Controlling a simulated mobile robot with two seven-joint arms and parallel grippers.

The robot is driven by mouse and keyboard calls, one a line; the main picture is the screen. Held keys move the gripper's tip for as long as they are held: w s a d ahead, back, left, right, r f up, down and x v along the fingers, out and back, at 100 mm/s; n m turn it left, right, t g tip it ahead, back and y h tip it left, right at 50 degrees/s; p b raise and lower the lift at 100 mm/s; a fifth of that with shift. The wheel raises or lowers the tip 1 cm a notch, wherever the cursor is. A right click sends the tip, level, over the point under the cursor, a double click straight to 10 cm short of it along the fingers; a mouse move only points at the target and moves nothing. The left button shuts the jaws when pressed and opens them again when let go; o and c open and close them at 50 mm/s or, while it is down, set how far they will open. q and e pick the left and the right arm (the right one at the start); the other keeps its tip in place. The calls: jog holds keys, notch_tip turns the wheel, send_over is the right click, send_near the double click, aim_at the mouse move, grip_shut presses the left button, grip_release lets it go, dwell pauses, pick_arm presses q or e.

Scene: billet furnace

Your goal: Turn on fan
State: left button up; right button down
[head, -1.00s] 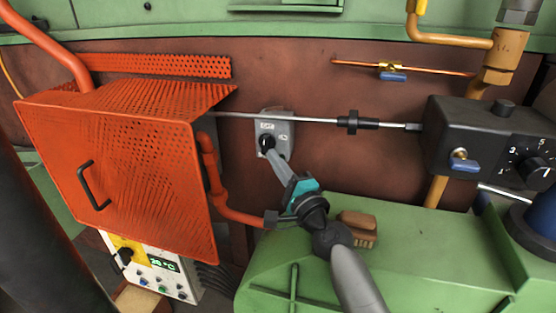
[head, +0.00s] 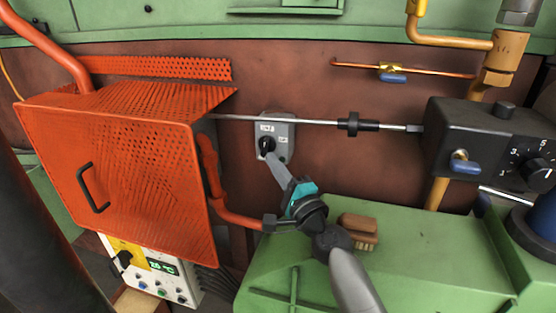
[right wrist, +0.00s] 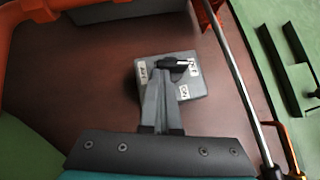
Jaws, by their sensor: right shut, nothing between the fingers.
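A small grey switch box (head: 283,143) with white labels is fixed to the brown wall. Its black rotary knob (head: 266,145) is largely hidden behind my fingertips in the head view. In the right wrist view, the box (right wrist: 203,88) shows face on, and the knob (right wrist: 172,64) lies sideways with its white-marked end toward the label on the right. My right gripper (head: 270,156) is shut and empty, its tips at the knob. In the right wrist view, its fingers (right wrist: 160,78) reach the knob's left part; contact cannot be told for certain. My left gripper is out of view. No fan is clearly visible.
An orange perforated guard (head: 125,170) stands left of the switch, with an orange pipe (head: 213,180) between. A wooden brush (head: 360,228) lies on the green housing (head: 430,250) below my right arm.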

jog(key=shift+w+a+f+b, duration=0.15)
jog(key=shift+a+f+b, duration=0.35)
jog(key=shift+a+b, duration=0.1)
dwell(0.4)
jog(key=shift+w+a+f+b, duration=0.2)
jog(key=shift+a+b, duration=0.1)
jog(key=shift+a, duration=0.2)
dwell(0.4)
dwell(0.4)
jog(key=v, duration=0.7)
jog(key=shift+s+d, duration=0.15)
jog(key=shift+s, duration=0.05)
jog(key=shift+f, duration=0.1)
